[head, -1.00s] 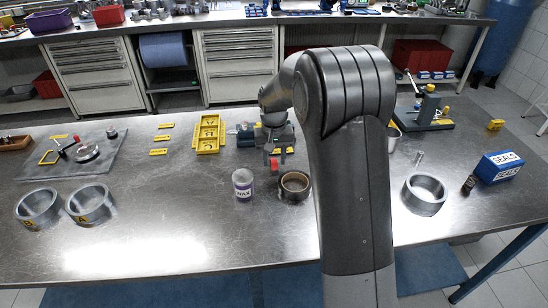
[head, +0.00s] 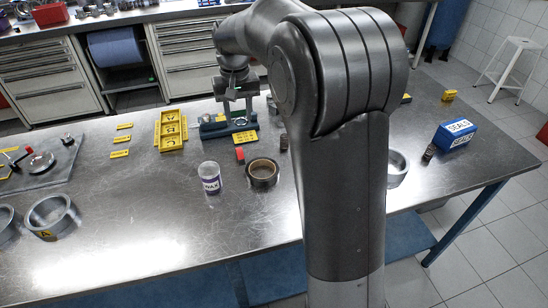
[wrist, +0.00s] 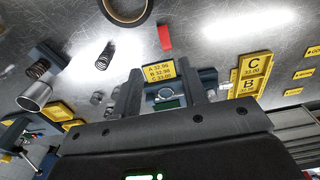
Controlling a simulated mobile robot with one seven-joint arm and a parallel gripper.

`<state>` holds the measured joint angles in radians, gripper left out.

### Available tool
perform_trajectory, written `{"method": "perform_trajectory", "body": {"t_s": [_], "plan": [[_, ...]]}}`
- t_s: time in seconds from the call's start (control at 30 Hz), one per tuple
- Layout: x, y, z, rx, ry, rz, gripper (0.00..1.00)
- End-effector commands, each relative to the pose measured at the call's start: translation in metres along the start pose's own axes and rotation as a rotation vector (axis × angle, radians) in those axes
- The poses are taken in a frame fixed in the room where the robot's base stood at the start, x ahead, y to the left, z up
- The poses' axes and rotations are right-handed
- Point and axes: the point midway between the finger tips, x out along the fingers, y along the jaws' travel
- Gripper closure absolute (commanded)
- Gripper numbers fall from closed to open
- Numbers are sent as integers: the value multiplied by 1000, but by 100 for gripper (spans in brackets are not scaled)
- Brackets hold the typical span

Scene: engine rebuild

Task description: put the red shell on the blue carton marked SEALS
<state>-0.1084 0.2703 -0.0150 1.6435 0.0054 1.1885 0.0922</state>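The red shell (head: 240,155) lies on the steel bench as a small red piece, just behind and left of a dark ring. It also shows in the wrist view (wrist: 164,38), beyond my fingertips. The blue carton marked SEALS (head: 457,134) stands at the bench's right side, with white labels; it is not in the wrist view. My gripper (head: 236,98) is above the back of the bench, behind the red shell and far left of the carton. In the wrist view its two fingers (wrist: 163,88) are apart with nothing held between them.
A WAX jar (head: 210,177) and the dark ring (head: 262,172) stand near the shell. A yellow tray (head: 171,130) and a dark fixture with a yellow number plate (head: 245,137) are behind. My arm hides the bench's middle right.

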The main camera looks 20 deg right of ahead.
Motion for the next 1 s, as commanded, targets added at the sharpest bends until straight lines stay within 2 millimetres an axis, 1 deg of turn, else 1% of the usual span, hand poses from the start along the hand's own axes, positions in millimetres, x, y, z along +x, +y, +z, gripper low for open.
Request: {"method": "perform_trajectory", "body": {"t_s": [0.03, 0.17, 0.2, 0.27, 0.3, 0.43, 0.53, 0.63, 0.8, 0.9, 1.0], "plan": [[-13, 4, 14, 1, 24, -3, 61], [-38, 15, 54, 2, 84, -8, 61], [-44, 18, 67, 2, 102, -9, 61], [-53, 21, 86, 2, 130, -10, 61], [-57, 24, 99, 2, 148, -11, 61], [-68, 32, 141, 1, 209, -12, 61], [-72, 37, 174, 1, 254, -12, 61], [-71, 42, 206, 1, 299, -10, 61], [-62, 48, 257, 0, 375, -4, 61], [-54, 50, 279, 0, 410, -1, 61], [-47, 52, 294, 0, 435, 2, 61]]}}
